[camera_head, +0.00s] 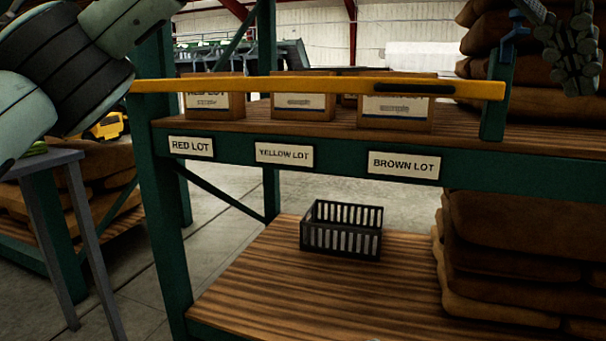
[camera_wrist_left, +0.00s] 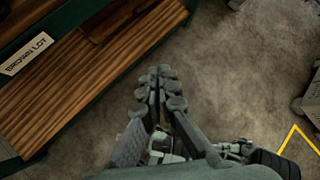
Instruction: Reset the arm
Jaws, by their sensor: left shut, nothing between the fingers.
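The shelf (camera_wrist_left: 90,75) with the BROWN LOT label (camera_wrist_left: 27,53) lies to the left in that view, apart from the fingers. A large pale green and black arm link of mine fills the top left of the head view.
A yellow bar (camera_head: 320,87) crosses the rack above the upper shelf (camera_head: 340,126), in front of several lot boxes (camera_head: 303,105). A black crate (camera_head: 341,238) stands on the lower shelf (camera_head: 300,310). Brown sacks (camera_head: 510,255) are stacked right. A grey-legged stand (camera_head: 85,225) is left.

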